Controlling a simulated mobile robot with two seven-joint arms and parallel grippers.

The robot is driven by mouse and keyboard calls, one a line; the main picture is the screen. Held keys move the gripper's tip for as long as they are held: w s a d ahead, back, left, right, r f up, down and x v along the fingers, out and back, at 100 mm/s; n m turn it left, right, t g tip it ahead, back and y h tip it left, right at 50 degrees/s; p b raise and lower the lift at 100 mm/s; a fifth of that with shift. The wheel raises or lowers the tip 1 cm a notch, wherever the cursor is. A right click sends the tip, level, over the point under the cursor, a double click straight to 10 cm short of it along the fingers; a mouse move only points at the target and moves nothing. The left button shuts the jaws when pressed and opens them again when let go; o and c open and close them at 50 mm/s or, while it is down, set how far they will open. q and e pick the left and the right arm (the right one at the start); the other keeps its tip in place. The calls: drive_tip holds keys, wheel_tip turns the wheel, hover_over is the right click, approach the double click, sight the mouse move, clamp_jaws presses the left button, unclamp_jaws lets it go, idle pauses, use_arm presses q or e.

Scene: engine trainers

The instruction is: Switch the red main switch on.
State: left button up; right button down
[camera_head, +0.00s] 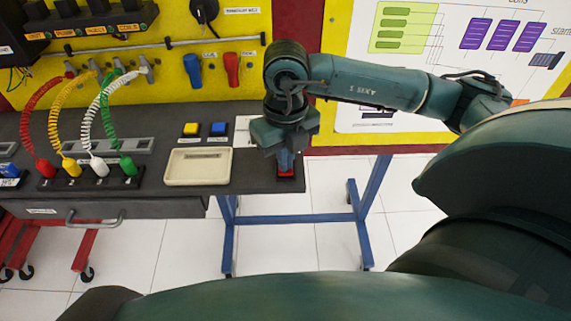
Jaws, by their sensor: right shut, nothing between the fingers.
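The red main switch (286,173) sits at the right end of the dark grey bench top, and only a small red part of it shows below my gripper. My right gripper (285,162) points down directly over the switch, with its fingers shut and nothing between them. The fingertips are at or just above the switch; I cannot tell whether they touch it. The gripper hides most of the switch, so its position cannot be read. My left gripper is not in view.
Left of the switch are a cream tray (197,181), a yellow button (191,129) and a blue button (218,129). Several coiled cables with coloured plugs (129,166) stand further left. A yellow panel (190,87) rises behind.

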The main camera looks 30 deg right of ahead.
drive_tip(key=shift+f+b, duration=0.4)
drive_tip(key=shift+f, duration=0.1)
drive_tip(key=shift+r, duration=0.2)
drive_tip(key=shift+r+p, duration=2.25)
drive_tip(key=shift+r, duration=1.15)
